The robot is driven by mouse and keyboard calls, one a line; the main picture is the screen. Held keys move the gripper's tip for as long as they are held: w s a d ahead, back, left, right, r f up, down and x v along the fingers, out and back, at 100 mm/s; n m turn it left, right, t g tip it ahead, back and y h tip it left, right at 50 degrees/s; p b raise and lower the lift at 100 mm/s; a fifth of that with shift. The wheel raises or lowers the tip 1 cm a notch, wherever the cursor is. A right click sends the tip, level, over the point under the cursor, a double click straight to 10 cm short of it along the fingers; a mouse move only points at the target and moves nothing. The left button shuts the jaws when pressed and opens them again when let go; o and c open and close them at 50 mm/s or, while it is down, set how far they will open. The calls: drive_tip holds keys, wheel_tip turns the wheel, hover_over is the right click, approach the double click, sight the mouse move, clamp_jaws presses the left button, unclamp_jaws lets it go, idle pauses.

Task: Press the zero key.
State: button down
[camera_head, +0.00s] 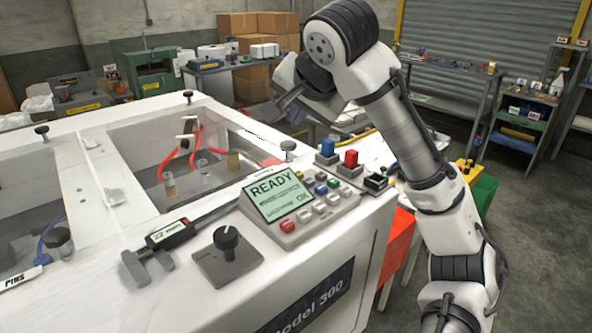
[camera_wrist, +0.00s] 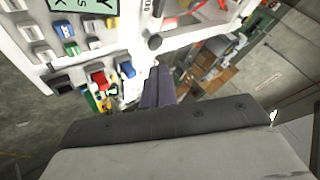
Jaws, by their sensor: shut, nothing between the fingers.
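A grey control panel (camera_head: 297,234) with a green "READY" screen (camera_head: 272,194) sits at the right front of the white machine. Its several keys are white, red, blue and green; no zero label is readable. In the wrist view my gripper's fingers (camera_wrist: 158,82) are together, with the panel's keys (camera_wrist: 45,35) at upper left.
Open wells with red tubes (camera_head: 195,140) lie to the left. Shelves and boxes (camera_head: 250,24) are far back.

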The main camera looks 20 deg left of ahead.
drive_tip(key=shift+f, duration=0.15)
wheel_tip(320, 180, down, 9)
drive_tip(key=b, duration=0.4)
drive_tip(key=shift+r, duration=0.2)
idle(1.9)
drive_tip(key=shift+f+b, duration=0.4)
drive_tip(key=shift+f, duration=0.45)
idle(0.5)
idle(0.3)
drive_tip(key=shift+r+p, duration=0.5)
drive_tip(key=shift+r, duration=0.4)
